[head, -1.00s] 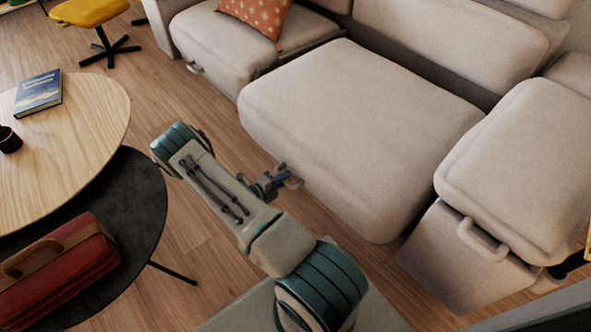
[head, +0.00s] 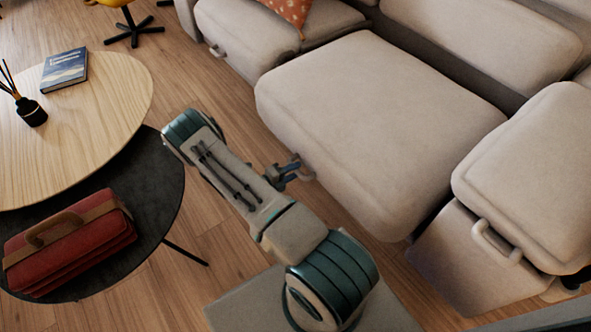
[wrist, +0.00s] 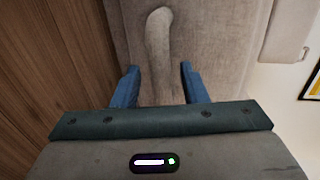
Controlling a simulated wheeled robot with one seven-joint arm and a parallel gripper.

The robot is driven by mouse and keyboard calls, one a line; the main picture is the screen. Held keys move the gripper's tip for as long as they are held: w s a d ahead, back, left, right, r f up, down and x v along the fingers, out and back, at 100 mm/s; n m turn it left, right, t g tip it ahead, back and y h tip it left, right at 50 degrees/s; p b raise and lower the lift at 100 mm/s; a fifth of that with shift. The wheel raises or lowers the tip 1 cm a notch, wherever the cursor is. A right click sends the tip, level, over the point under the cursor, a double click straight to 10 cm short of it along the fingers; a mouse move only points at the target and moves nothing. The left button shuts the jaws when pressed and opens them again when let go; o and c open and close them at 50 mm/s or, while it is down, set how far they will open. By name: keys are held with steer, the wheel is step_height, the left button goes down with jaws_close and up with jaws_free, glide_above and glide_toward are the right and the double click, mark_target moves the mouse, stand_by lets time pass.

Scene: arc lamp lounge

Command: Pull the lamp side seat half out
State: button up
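The sofa has several beige seats. The middle seat (head: 370,120) stands out in front of the left seat (head: 265,40). A beige loop handle is on its front face, partly hidden by my gripper (head: 290,172). In the wrist view, the handle (wrist: 158,45) runs lengthwise between the two blue fingers of my gripper (wrist: 157,85). The fingers are open, with a gap on each side of the handle. No lamp shows, so I cannot tell which seat is on the lamp side.
A beige block with a handle (head: 497,243) stands at the right. At the left are a round wooden table (head: 100,130) with a book (head: 64,68) and reed diffuser (head: 31,110), and a lower dark table (head: 150,205) with a red bag (head: 70,245). Wood floor lies between.

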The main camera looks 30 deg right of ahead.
steer(key=p+v, duration=0.2)
steer(key=v, duration=1)
steer(key=shift+p, duration=0.3)
steer(key=shift+s+a+r, duration=0.1)
